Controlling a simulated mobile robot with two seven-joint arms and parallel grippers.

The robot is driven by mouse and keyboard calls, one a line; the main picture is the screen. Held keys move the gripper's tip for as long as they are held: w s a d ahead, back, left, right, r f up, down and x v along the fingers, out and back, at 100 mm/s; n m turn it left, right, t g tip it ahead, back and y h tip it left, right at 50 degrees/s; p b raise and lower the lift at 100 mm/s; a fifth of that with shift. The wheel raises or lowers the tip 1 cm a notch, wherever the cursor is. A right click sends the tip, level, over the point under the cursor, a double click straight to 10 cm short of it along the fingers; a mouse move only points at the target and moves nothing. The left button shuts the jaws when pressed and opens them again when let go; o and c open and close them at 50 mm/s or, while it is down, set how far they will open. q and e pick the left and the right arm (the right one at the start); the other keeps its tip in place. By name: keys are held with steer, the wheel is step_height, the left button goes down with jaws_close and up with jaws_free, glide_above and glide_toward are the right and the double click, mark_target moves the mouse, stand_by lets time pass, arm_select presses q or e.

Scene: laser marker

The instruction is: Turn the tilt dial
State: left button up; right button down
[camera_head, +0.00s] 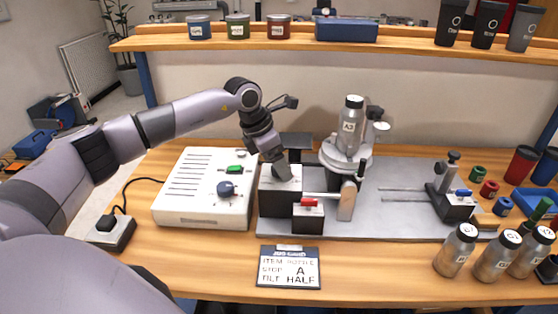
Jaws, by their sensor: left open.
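My left gripper (278,169) points down onto the top of a white-and-black block (281,200) at the left end of the metal plate. It is open, but the fingertips are small and hard to make out. Any dial directly under the gripper is hidden by it. A dark blue dial (226,188) sits on the white control box (200,210), left of the gripper, below a green switch (235,169). I cannot tell from labels which dial is for tilt. A silver bottle marked A3 (351,125) stands upright on the rotary fixture (346,158). My right gripper is not in view.
A red-topped block (308,215) stands in front of the gripper. The job card (289,268) reads item bottle, stop A, tilt half. Several silver bottles (456,250) stand at the right front. A clamp (451,190) stands on the plate's right end. A shelf (340,46) runs behind.

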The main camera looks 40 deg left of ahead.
arm_select(q)
steer(key=shift+f, duration=0.2)
steer(key=c, duration=1)
steer(key=shift+d+n, duration=0.1)
steer(key=shift+n, duration=0.3)
steer(key=n+y, duration=0.1)
steer(key=n, duration=0.2)
steer(key=shift+d+t, duration=0.1)
steer(key=shift+t, duration=0.2)
steer(key=n+y+b, duration=0.2)
steer(key=n, duration=0.2)
steer(key=shift+d+n, duration=0.1)
steer(key=shift+n, duration=0.2)
steer(key=n+y, duration=0.1)
steer(key=n, duration=0.1)
steer(key=n+b, duration=0.1)
steer(key=n, duration=0.1)
steer(key=shift+w+d+n+y+b, duration=0.1)
steer(key=shift+d+n+y+b, duration=0.05)
steer(key=shift+n+y+b, duration=0.2)
steer(key=n, duration=0.2)
steer(key=n+g+y+b, duration=0.1)
steer(key=n, duration=0.1)
steer(key=shift+n+y, duration=0.25)
steer(key=shift+g, duration=0.3)
